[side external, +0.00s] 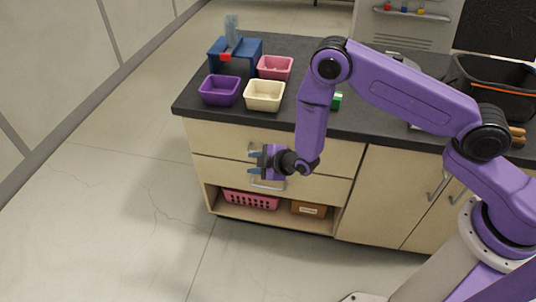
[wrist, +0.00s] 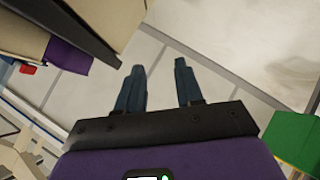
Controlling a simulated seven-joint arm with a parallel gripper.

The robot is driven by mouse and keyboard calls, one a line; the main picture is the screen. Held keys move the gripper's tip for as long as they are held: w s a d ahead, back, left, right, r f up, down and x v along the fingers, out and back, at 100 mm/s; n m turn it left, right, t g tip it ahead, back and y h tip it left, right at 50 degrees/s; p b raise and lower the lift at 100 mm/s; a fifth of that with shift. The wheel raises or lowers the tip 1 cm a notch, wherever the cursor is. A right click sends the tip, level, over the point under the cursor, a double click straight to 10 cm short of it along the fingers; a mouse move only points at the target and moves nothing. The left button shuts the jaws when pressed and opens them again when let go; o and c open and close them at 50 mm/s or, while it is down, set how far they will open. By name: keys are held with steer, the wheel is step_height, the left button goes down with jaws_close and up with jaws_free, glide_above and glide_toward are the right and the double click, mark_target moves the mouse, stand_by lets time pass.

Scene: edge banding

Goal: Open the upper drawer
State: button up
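The upper drawer (side external: 215,135) is the pale front just under the dark countertop, and it looks closed. Its metal handle (side external: 253,147) shows beside my gripper, partly hidden by it. My gripper (side external: 256,161) is in front of the drawer fronts, around the seam between upper and lower drawers, with fingers pointing left. In the wrist view, my gripper (wrist: 158,70) has its two fingers apart with only floor seen between them. I cannot tell whether a finger touches the handle. The lower drawer (side external: 220,172) also looks closed.
The countertop (side external: 190,100) holds a purple bin (side external: 220,91), a cream bin (side external: 265,96), a pink bin (side external: 275,67) and a blue holder (side external: 243,58). An open shelf below holds a pink basket (side external: 250,200) and a brown box (side external: 309,209). The floor at left is clear.

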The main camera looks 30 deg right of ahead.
steer(key=s+d+f+n+t+h, duration=0.35)
steer(key=s+d+f+t, duration=0.25)
steer(key=d+f, duration=0.45)
steer(key=shift+m, duration=0.35)
steer(key=w, duration=0.5)
steer(key=w+f, duration=0.1)
steer(key=w, duration=0.5)
steer(key=w+d+f, duration=0.1)
steer(key=w, duration=0.5)
steer(key=shift+w, duration=0.1)
steer(key=shift+a, duration=0.1)
steer(key=shift+c, duration=0.3)
jaws_close()
